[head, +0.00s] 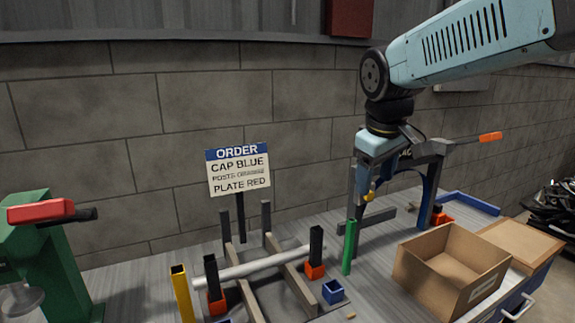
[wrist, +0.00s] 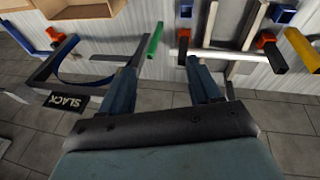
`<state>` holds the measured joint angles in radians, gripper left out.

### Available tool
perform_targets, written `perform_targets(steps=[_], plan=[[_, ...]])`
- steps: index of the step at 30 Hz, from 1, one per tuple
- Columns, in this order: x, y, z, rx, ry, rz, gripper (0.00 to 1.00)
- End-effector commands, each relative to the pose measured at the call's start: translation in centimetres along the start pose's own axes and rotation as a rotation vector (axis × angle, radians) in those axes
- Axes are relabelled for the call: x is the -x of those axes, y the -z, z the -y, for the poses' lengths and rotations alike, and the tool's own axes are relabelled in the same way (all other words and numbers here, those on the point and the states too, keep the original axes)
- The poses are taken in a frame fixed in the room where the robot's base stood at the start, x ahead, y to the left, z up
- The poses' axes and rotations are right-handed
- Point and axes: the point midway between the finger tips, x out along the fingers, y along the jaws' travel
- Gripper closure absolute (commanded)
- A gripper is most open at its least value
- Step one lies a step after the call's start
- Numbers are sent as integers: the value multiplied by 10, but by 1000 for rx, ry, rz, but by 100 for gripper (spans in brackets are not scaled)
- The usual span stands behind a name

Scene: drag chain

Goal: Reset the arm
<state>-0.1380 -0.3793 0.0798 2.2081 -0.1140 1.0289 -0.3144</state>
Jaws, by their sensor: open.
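My arm reaches in from the upper right in the head view and bends down at a dark joint. My gripper (head: 370,188) points down over the back of the bench, in front of a dark frame with a blue curved part (head: 431,192). In the wrist view my gripper (wrist: 163,72) shows two blue fingers spread apart with nothing between them. A green post (wrist: 154,40) lies beyond the fingertips there, apart from them; it stands upright left of the gripper in the head view (head: 349,247).
An order sign (head: 238,170) stands behind a rack with a grey bar (head: 250,264). Black posts with orange bases, a yellow post (head: 183,295) and a blue cup (head: 333,291) stand around it. An open cardboard box (head: 432,291) is at right, a green machine (head: 45,255) at left.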

Motion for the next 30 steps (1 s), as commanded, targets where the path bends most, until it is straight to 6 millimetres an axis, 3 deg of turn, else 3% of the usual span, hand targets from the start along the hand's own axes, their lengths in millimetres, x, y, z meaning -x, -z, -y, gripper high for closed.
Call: perform_targets(steps=[9,18,24,30], plan=[[6,-66,2,-271,-6,-87,37],[1,-117,11,-503,1,-167,37],[-2,-132,16,-578,6,-196,37],[-3,-134,16,-592,8,-199,37]])
